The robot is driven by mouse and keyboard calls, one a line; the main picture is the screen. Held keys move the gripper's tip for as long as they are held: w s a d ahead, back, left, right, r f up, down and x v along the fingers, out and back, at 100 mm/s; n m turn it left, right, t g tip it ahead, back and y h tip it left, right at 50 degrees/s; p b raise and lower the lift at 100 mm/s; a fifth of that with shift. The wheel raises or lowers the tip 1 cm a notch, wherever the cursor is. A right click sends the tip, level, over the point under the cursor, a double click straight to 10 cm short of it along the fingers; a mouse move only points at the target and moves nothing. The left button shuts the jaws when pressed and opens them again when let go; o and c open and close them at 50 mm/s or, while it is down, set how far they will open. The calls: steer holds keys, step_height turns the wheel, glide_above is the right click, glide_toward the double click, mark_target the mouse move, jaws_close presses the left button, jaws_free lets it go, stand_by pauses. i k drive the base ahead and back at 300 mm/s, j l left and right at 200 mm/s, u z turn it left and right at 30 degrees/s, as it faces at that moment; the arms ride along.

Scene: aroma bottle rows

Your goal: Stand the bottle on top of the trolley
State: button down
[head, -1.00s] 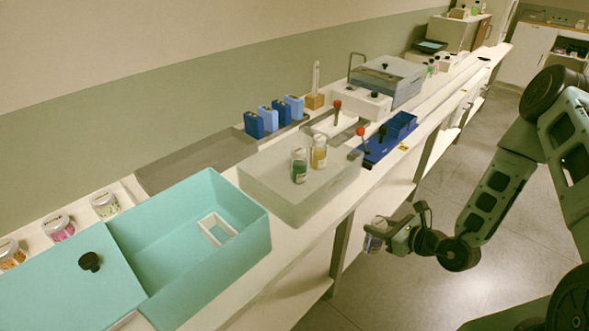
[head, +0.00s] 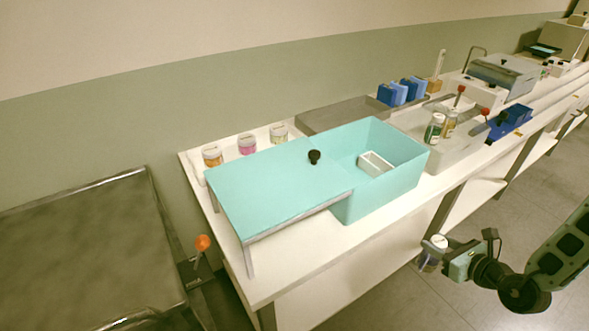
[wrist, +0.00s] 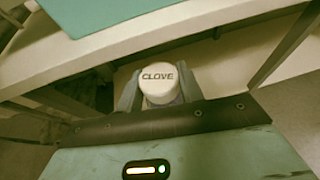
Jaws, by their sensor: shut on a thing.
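My gripper (head: 446,250) is shut on a clear bottle (head: 431,262) with a white cap, at the lower right of the head view, in front of the bench edge. In the wrist view the cap (wrist: 158,84) reads CLOVE and sits between the two fingers; the bottle's body below is mostly hidden. What looks like the trolley (head: 85,250) stands at the left of the head view, with a bare grey top and raised metal rim. The gripper and bottle are well to the right of it, apart from it.
The long white bench (head: 310,250) lies between trolley and gripper. It carries a teal box (head: 395,190), a teal raised cover (head: 275,185), several lidded jars and two bottles on a grey block. An orange-knobbed lever (head: 202,243) stands by the trolley's right side.

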mark_target(127, 271)
steer(key=k+j, duration=0.1)
steer(key=j, duration=0.25)
steer(key=k+j, duration=0.15)
steer(key=j, duration=0.2)
steer(key=k+j, duration=0.1)
steer(key=j, duration=0.25)
steer(key=k+j, duration=0.15)
steer(key=j, duration=0.2)
steer(key=k+j, duration=0.1)
steer(key=j, duration=0.25)
steer(key=k+j, duration=0.15)
steer(key=j, duration=0.2)
